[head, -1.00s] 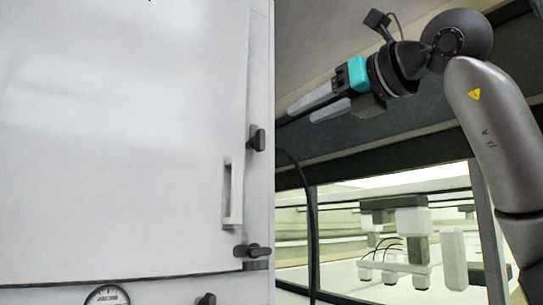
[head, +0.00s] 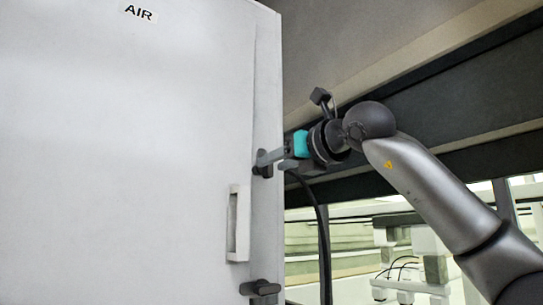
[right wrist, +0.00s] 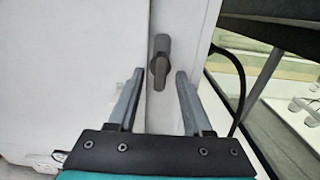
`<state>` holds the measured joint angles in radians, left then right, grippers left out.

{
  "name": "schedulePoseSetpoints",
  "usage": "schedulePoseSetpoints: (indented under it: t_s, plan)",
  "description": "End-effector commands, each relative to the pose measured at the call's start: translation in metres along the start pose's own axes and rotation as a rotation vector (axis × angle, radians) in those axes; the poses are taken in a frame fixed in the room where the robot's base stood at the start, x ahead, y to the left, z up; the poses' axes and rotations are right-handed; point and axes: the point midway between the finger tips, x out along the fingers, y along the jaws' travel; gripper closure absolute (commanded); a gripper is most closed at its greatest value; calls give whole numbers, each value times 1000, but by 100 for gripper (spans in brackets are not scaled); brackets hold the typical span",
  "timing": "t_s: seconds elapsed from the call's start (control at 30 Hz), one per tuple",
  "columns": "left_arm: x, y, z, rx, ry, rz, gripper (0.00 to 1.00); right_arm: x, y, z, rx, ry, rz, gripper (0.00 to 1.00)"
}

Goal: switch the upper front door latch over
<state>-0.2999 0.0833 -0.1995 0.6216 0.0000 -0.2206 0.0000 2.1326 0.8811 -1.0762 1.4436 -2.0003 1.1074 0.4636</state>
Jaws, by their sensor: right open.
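The upper front door latch (head: 262,160) is a dark grey knob at the right edge of the white door (head: 120,150). In the right wrist view the latch (right wrist: 160,62) stands upright, its long lever lengthwise to the door edge. My right gripper (head: 268,158) reaches in from the right with its fingertips at the latch. In the right wrist view the right gripper (right wrist: 159,76) is open, its fingers on either side of the latch's lower end. I cannot tell whether they touch it. My left gripper is not in view.
A white door handle (head: 238,222) is below the upper latch. A lower dark latch (head: 260,288) lies crosswise near the door's bottom. A black cable (head: 322,235) hangs right of the door frame. An AIR label (head: 139,12) is high on the door.

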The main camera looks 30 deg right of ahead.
Motion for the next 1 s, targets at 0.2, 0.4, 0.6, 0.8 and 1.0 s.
schedulePoseSetpoints:
  t_s: [0.2, 0.4, 0.6, 0.8, 1.0]
  plan:
    - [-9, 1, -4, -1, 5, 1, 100, 19, 0, 1, 0, 0, 0, 50]
    - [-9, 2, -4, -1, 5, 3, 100, 21, 0, 0, 0, 0, 0, 50]
    - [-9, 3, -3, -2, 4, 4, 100, 21, 0, 0, 0, 0, 0, 61]
    - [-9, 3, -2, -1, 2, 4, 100, 21, 0, 0, 0, 0, 0, 84]
    - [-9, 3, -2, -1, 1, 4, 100, 21, 0, 0, 0, 0, 0, 100]
